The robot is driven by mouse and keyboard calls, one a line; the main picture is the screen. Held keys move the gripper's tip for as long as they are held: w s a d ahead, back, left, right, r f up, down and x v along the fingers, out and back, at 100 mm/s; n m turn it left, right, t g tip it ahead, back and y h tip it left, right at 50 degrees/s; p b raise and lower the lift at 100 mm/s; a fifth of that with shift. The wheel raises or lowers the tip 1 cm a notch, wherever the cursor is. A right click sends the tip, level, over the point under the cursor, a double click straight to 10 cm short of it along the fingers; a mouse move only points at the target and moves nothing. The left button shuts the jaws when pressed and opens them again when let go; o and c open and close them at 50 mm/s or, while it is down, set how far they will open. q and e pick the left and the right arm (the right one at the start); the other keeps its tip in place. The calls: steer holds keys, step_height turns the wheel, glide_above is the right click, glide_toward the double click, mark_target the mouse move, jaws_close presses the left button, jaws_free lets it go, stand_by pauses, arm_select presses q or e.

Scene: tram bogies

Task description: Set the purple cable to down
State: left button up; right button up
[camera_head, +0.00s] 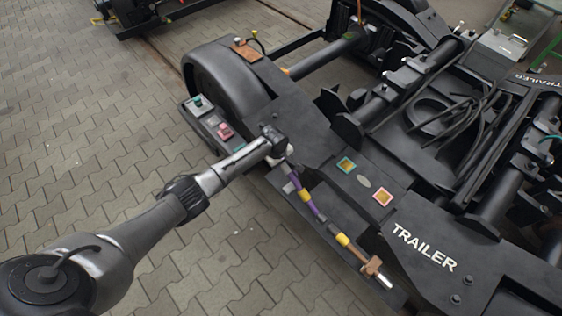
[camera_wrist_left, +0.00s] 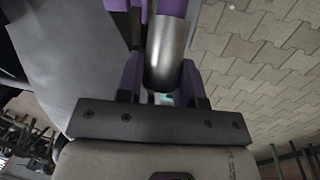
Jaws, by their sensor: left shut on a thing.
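The purple cable (camera_head: 315,211) has yellow bands and runs along the near side of the bogie frame. Its lower right end has a copper-coloured fitting (camera_head: 371,266) at the side plate. Its upper end reaches my left gripper (camera_head: 284,156), which is shut on it beside the frame. In the left wrist view, a grey metal sleeve of the purple cable (camera_wrist_left: 166,55) sits between the fingers of my left gripper (camera_wrist_left: 163,92). The exact grip contact is partly hidden by the fingers. My right gripper is not in view.
The black bogie marked TRAILER (camera_head: 425,248) fills the right side. A green-topped block (camera_head: 198,103) and a red block (camera_head: 224,130) sit on a side plate left of my gripper. Paved floor (camera_head: 90,130) is clear at left.

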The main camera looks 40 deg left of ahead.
arm_select(q)
jaws_close()
steer(key=f+b, duration=0.1)
steer(key=f, duration=0.1)
steer(key=a+f+h+b, duration=0.1)
steer(key=f, duration=0.1)
steer(key=a+f+h+b, duration=0.1)
steer(key=b, duration=0.1)
steer(key=shift+w+f+g, duration=0.25)
steer(key=shift+f+g, duration=0.05)
steer(key=shift+f, duration=0.1)
steer(key=f+h+b, duration=0.1)
steer(key=f+b, duration=0.1)
steer(key=f+h+b, duration=0.1)
steer(key=b, duration=0.2)
steer(key=a+f+h+b, duration=0.1)
steer(key=f+b, duration=0.1)
steer(key=shift+w+a+f+n, duration=0.1)
steer(key=shift+f+n, duration=0.2)
steer(key=shift+f+g+h+b, duration=0.25)
steer(key=shift+g+h+b, duration=0.05)
steer(key=shift+b, duration=0.5)
steer(key=o, duration=0.7)
jaws_free()
steer(key=shift+r, duration=0.1)
